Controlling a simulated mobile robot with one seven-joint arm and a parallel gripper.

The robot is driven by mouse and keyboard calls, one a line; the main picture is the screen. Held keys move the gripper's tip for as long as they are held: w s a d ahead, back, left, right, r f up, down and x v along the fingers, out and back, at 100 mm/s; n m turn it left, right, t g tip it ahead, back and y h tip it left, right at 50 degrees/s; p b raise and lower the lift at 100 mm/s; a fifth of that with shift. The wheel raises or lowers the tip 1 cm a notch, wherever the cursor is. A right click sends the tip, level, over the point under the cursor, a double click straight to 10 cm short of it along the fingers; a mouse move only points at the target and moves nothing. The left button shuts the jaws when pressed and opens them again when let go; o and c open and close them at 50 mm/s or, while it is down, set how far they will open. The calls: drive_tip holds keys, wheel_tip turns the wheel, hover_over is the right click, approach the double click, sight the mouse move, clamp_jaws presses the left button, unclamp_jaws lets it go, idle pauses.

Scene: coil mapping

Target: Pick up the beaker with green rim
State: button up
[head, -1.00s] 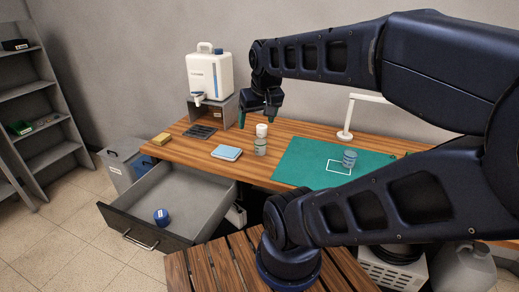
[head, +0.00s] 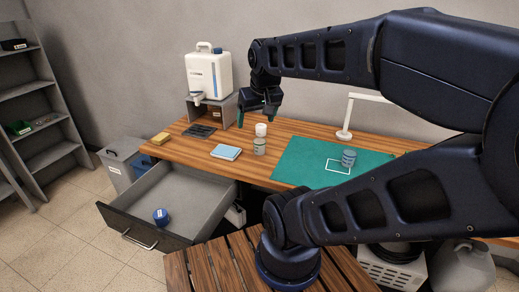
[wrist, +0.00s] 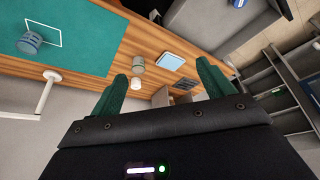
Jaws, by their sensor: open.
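A small clear beaker (head: 260,146) with a greyish-green tint stands upright on the wooden bench, just in front of a white cylinder. It also shows in the wrist view (wrist: 138,65). A second beaker (head: 348,158) with a bluish look stands on the green mat and shows at upper left in the wrist view (wrist: 30,42). The rim colours are too small to tell for sure. My gripper (head: 255,118) is open and empty above the bench, apart from both beakers. In the wrist view its green fingers (wrist: 162,72) point toward the bench, with the first beaker beyond them.
The white cylinder (head: 261,130) stands close behind the first beaker. A blue notebook (head: 226,152) lies to its left. A white dispenser (head: 209,74) sits on a grey stand at the back. A white lamp (head: 345,134) stands behind the mat. An open drawer (head: 205,187) juts out below.

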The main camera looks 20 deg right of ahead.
drive_tip(key=w+d+f+m+g, duration=0.1)
drive_tip(key=w+d+f+m, duration=0.1)
drive_tip(key=w, duration=0.7)
drive_tip(key=m+g+h, duration=0.1)
drive_tip(key=m+g, duration=0.2)
drive_tip(key=m, duration=0.4)
hover_over(260, 145)
drive_tip(key=w+d, duration=0.1)
drive_tip(key=w, duration=0.1)
wheel_tip(260, 145, down, 20)
drive_tip(key=f, duration=0.4)
drive_tip(key=shift+w+d+f, duration=0.15)
drive_tip(key=shift+d+f, duration=0.05)
drive_tip(key=shift+f, duration=0.15)
drive_tip(key=shift+w+a+f, duration=0.1)
drive_tip(key=shift+w+f, duration=0.1)
drive_tip(key=shift+f, duration=1.15)
drive_tip(key=shift+w+a+f, duration=0.1)
drive_tip(key=shift+w+f, duration=0.05)
drive_tip(key=shift+f, duration=1.2)
drive_tip(key=c, duration=1)
